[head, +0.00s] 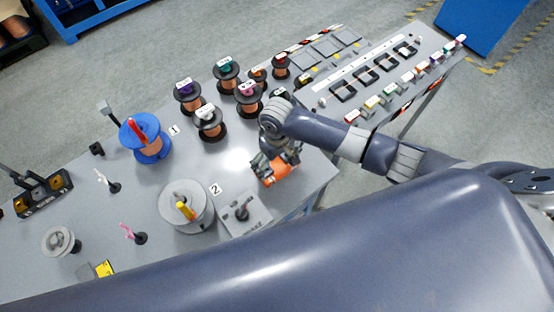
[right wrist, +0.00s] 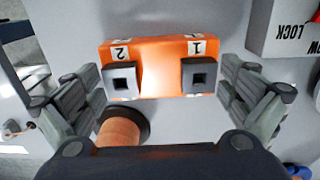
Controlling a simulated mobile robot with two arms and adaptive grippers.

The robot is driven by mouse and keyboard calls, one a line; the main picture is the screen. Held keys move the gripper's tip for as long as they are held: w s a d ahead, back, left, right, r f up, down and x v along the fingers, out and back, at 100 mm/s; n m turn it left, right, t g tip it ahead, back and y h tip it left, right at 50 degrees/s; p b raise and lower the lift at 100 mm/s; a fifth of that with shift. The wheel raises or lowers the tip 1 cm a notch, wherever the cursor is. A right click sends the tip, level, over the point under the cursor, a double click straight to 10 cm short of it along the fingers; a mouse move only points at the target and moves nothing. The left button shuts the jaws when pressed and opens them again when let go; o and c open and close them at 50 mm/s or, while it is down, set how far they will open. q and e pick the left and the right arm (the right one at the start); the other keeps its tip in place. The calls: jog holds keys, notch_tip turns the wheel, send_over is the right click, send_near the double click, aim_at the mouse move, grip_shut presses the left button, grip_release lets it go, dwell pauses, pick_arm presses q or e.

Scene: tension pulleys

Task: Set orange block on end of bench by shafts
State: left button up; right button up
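The orange block (head: 282,173) lies near the right end of the grey bench (head: 240,168), partly hidden by my right gripper. In the right wrist view the block (right wrist: 155,50) shows labels 1 and 2 and two dark square sockets. My right gripper (head: 272,170) is over it. Its fingers (right wrist: 165,105) stand apart on both sides of the block, with visible gaps, so it is open and empty. Whether the block rests fully on the bench is hard to tell. My left gripper is not in view.
Copper-wound spools (head: 209,122) stand behind the gripper. A grey plate with a knob (head: 245,214) and a grey drum (head: 186,205) are to its left. A blue spool (head: 146,142) stands farther left. A second table (head: 345,117) with black frames is at the upper right.

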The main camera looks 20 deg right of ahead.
aim_at(277, 166)
jog(key=shift+r, duration=0.15)
notch_tip(277, 166, up, 12)
jog(key=shift+b, duration=0.45)
dwell(0.5)
